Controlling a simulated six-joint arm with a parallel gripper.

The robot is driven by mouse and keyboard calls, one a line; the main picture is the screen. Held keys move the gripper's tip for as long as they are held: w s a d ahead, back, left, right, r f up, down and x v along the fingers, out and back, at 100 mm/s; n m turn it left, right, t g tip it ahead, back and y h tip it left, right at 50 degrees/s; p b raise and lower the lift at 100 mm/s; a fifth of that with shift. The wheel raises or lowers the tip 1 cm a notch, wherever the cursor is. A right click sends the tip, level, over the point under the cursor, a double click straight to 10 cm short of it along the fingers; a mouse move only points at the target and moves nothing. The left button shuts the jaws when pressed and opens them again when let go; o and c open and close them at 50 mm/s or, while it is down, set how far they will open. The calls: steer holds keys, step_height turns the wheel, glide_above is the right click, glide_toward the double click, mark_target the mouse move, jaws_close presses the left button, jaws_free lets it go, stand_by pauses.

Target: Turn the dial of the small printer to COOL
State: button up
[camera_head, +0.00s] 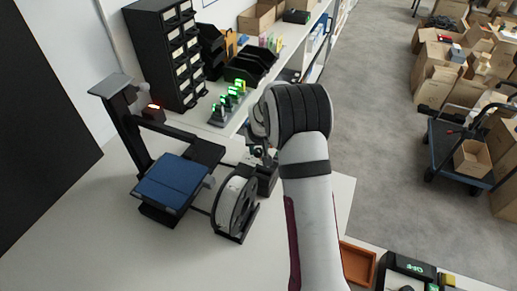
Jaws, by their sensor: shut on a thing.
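The small printer stands on the white table, with a dark upright frame (133,125) and a blue bed (172,183). A white spool (237,203) in a black holder is at its right. A small black box (267,180) is just right of the spool, under my gripper. My gripper (258,156) is small in view and partly covered by my wrist. It is shut at the top of this box, on what appears to be the dial. The dial's face, its pointer and the COOL mark cannot be made out.
A black drawer cabinet (168,52) and a shelf with green-lit devices (231,98) stand behind the table. An orange tray (357,264) is at the lower right. Cartons and a blue cart (460,151) are on the grey floor. The table's front left is clear.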

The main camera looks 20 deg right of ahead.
jaws_close()
steer(key=n, duration=0.2)
steer(key=n+y, duration=0.1)
steer(key=n, duration=0.1)
steer(key=shift+d+y, duration=0.2)
steer(key=shift+y, duration=0.1)
steer(key=n+y, duration=0.1)
steer(key=n, duration=0.3)
steer(key=shift+d+n+g+y, duration=0.1)
steer(key=shift+n+g+y, duration=0.2)
steer(key=shift+n+y, duration=0.1)
steer(key=o, duration=1)
jaws_free()
steer(key=shift+o, duration=0.2)
